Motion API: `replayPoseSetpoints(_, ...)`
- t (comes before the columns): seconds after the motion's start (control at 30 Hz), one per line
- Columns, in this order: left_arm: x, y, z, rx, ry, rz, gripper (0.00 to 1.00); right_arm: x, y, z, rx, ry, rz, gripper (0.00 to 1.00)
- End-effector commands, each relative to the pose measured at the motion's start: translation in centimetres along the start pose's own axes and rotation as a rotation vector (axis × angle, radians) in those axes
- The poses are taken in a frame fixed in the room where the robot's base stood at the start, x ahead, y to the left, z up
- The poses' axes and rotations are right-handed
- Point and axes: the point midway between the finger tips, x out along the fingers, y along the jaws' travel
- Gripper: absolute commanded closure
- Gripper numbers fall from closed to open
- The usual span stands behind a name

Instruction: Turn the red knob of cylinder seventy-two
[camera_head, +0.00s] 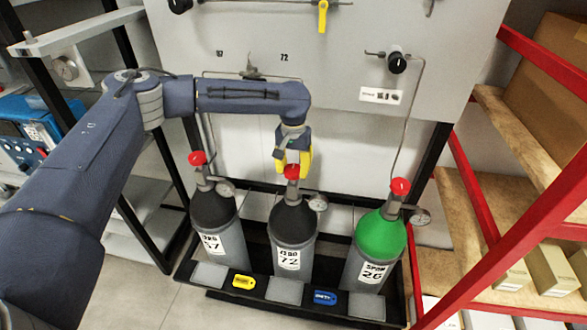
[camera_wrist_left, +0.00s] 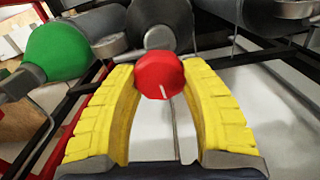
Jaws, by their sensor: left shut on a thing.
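Cylinder seventy-two (camera_head: 291,243) stands upright in the middle of the rack, grey with a dark top and a label reading 72. Its red knob (camera_head: 292,171) is at the top, partly covered by my left gripper (camera_head: 293,162). In the left wrist view the red knob (camera_wrist_left: 160,76) sits between the tips of the two yellow fingers, with a pale line on its face. My left gripper (camera_wrist_left: 162,85) is shut on the knob from above. The dark cylinder top (camera_wrist_left: 160,25) shows behind the knob. My right gripper is in neither view.
A dark cylinder labelled 57 (camera_head: 215,225) stands to the left, a green-topped one labelled 26 (camera_head: 378,240) to the right, each with a red knob. Gauges (camera_head: 318,203) stick out beside the valves. A wall panel (camera_head: 330,60) stands behind, red shelving (camera_head: 480,220) at right.

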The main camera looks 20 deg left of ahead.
Motion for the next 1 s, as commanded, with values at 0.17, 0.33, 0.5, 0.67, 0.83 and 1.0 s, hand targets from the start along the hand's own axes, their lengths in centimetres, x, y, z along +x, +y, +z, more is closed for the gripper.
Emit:
replayPoseSetpoints(0.17,-0.03,0.0,-0.06,-0.107,0.002,0.001,0.84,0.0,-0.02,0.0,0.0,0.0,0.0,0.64)
replayPoseSetpoints(0.33,-0.01,-0.05,-0.06,-0.176,0.002,0.0,0.84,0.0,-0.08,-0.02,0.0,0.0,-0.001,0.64)
replayPoseSetpoints(0.5,0.0,-0.08,-0.05,-0.213,0.002,0.0,0.84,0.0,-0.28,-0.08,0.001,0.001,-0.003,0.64)
replayPoseSetpoints(0.67,0.0,-0.09,-0.06,-0.227,0.002,0.0,0.84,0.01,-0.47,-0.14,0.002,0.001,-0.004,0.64)
replayPoseSetpoints(0.83,-0.01,-0.11,-0.07,-0.23,0.002,0.0,0.84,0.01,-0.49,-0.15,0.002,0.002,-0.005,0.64)
replayPoseSetpoints(1.0,-0.02,-0.12,-0.08,-0.229,0.002,0.0,0.84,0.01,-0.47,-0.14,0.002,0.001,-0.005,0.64)
